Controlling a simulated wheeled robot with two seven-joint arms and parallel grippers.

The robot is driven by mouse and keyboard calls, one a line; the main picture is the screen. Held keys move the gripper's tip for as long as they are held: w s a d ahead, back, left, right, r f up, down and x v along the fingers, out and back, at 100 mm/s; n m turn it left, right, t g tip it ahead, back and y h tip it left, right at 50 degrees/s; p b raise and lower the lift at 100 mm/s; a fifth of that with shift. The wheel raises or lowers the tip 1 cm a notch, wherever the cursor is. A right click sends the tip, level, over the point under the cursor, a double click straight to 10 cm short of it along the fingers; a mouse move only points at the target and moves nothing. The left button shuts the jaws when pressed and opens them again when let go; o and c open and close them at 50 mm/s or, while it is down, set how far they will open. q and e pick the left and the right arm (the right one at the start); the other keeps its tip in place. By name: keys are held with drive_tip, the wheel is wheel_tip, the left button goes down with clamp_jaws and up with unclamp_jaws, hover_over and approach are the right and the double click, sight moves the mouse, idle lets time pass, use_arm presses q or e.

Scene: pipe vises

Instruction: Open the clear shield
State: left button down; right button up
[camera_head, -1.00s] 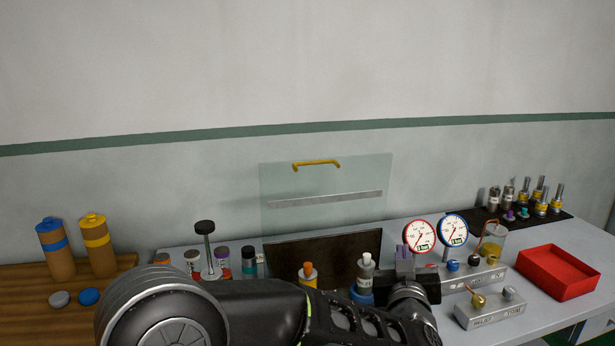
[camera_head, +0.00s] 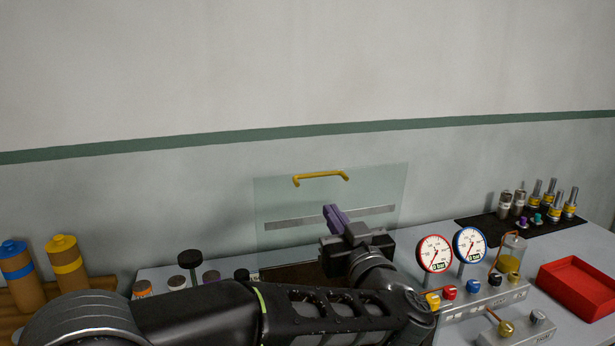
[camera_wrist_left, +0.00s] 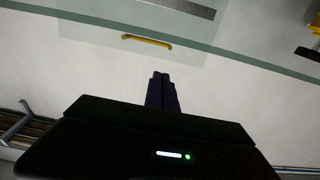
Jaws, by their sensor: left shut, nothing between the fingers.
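The clear shield (camera_head: 283,200) stands upright against the wall behind the bench. It has a yellow handle (camera_head: 321,178) near its top edge and a grey strip across it. My left gripper (camera_head: 336,217) is shut and empty, its purple fingers pointing up in front of the shield, below the handle in the picture. In the left wrist view, the shut fingers (camera_wrist_left: 160,79) are apart from the yellow handle (camera_wrist_left: 147,41), and the shield (camera_wrist_left: 188,48) is partly in view. My left arm hides much of the bench below the shield. My right gripper is not in view.
A red-rimmed gauge (camera_head: 434,252) and a blue-rimmed gauge (camera_head: 469,244) stand right of my gripper. A red tray (camera_head: 580,285) is at the far right. The wall above the shield is clear.

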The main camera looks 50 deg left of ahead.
use_arm(q)
drive_tip(key=p, duration=0.4)
approach(308, 174)
drive_tip(key=x, duration=0.6)
drive_tip(key=shift+w+a, duration=0.15)
drive_tip(key=shift+a, duration=0.25)
drive_tip(key=p+x, duration=0.1)
drive_tip(key=x, duration=0.4)
drive_tip(key=shift+w+a+r, duration=0.1)
drive_tip(key=shift+w+a, duration=0.1)
drive_tip(key=shift+a, duration=0.1)
